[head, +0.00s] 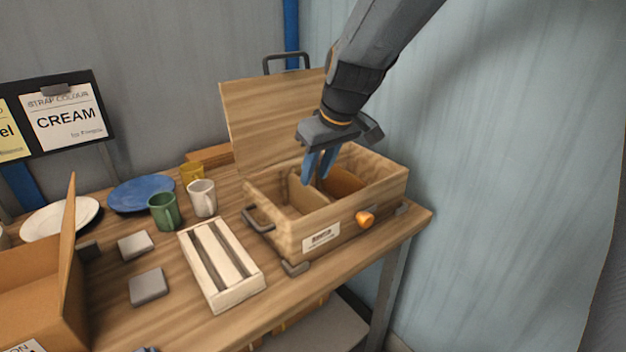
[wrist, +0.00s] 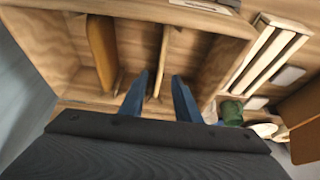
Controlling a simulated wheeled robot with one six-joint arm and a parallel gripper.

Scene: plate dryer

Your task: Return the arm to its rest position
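My gripper (head: 318,168) points down over the open wooden box (head: 285,240) at the right of the table. Its two blue fingers are apart, and nothing shows held between them. In the wrist view, the gripper (wrist: 160,98) has its fingers on either side of a thin upright divider (wrist: 162,60) in the box. I cannot tell whether they touch it. An orange-brown upright panel (wrist: 102,50) stands in the box to one side of the fingers. The arm comes down from the top right in the head view.
The raised lid (head: 270,115) stands behind the box, close to my gripper. A slatted rack (head: 221,264), a green mug (head: 164,212), a white mug (head: 203,198), a blue plate (head: 141,194) and an open carton (head: 35,290) are to the left. A wall (head: 500,170) is to the right.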

